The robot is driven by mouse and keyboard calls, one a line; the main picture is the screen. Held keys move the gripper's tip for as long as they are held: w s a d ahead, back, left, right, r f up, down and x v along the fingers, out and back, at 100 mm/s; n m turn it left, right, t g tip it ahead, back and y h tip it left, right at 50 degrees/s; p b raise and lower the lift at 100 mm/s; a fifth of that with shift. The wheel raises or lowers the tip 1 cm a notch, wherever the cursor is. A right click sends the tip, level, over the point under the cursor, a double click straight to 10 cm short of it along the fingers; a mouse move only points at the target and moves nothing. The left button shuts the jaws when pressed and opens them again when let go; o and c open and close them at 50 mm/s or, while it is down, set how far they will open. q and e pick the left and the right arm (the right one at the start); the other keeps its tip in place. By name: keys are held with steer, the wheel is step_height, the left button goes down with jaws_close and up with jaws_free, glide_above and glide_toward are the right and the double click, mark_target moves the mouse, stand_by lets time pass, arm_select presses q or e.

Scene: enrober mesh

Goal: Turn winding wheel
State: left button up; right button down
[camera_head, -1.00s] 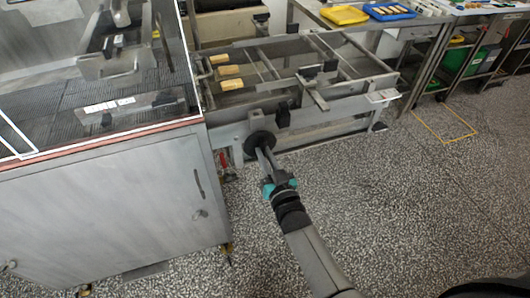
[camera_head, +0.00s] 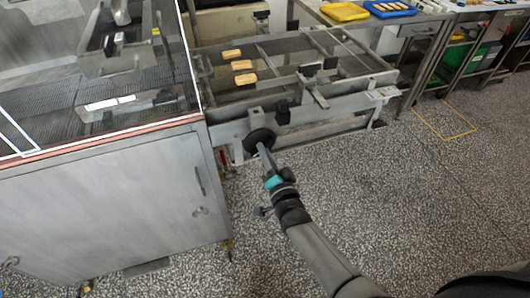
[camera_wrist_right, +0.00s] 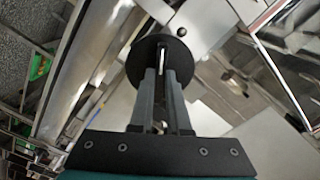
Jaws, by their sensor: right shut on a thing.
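The winding wheel (camera_head: 257,137) is a black disc on the front side of the grey conveyor frame, beside the cabinet. My right gripper (camera_head: 263,149) reaches it from the front and is shut on it. In the right wrist view, the two long fingers (camera_wrist_right: 162,78) stand close together with their tips against the black wheel (camera_wrist_right: 140,62). A small dark knob (camera_wrist_right: 181,32) shows near the wheel's upper edge. What exactly lies between the fingertips is partly hidden. My left gripper is not in view.
Several tan bars, such as one bar (camera_head: 242,65), lie on the mesh conveyor (camera_head: 280,70). A metal cabinet (camera_head: 110,205) with a glazed top stands at the left. Yellow (camera_head: 345,11) and blue (camera_head: 390,9) trays sit on a back table.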

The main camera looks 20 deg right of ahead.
steer(key=shift+m, duration=0.6)
steer(key=c, duration=0.9)
jaws_free()
steer(key=s, duration=0.5)
steer(key=s+p, duration=0.1)
steer(key=s, duration=0.9)
steer(key=shift+s+d+p, duration=0.1)
steer(key=shift+d+p, duration=0.15)
steer(key=shift+p, duration=0.15)
